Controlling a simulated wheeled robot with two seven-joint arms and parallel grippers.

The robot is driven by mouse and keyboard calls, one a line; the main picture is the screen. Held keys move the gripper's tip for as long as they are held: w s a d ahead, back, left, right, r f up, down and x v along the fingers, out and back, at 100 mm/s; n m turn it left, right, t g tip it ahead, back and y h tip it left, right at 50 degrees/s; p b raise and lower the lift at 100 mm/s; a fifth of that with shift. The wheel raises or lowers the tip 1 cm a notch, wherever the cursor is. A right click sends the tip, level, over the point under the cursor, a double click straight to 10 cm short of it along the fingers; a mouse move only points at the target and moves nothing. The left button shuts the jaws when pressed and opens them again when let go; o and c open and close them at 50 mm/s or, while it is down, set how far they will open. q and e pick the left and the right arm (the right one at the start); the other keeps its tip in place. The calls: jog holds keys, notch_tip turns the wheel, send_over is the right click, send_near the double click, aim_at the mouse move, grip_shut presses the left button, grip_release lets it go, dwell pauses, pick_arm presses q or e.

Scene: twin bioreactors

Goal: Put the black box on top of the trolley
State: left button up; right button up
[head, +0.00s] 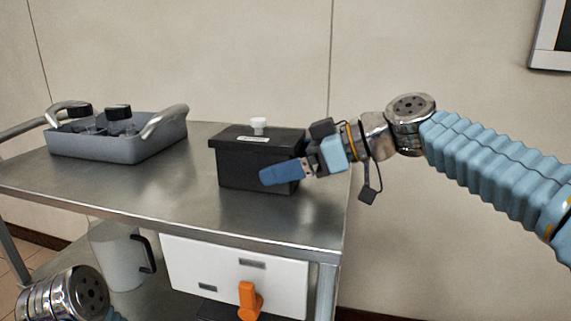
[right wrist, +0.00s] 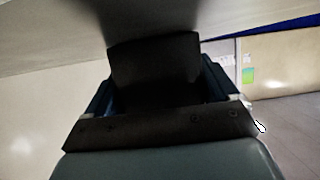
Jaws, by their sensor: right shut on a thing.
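The black box (head: 240,168) with a white knob on its lid is at the right end of the trolley's (head: 130,190) steel top. It looks upright, and its base appears to be on or just above the surface; I cannot tell which. My right gripper (head: 290,170) is shut on the box's right side, with one blue finger across its front face. In the right wrist view the dark box (right wrist: 155,65) fills the space between the fingers. My left gripper is not in view; only part of my left arm shows at the lower left.
A grey tray (head: 95,148) with metal handles and black-capped bottles stands on the trolley's left part. A white jug (head: 118,255) and a white unit (head: 215,275) with an orange handle are below. The top between tray and box is clear. A wall is behind.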

jog(key=shift+f, duration=0.1)
jog(key=o, duration=0.9)
jog(key=shift+r, duration=0.3)
jog(key=v, duration=1.2)
jog(key=shift+f, duration=0.15)
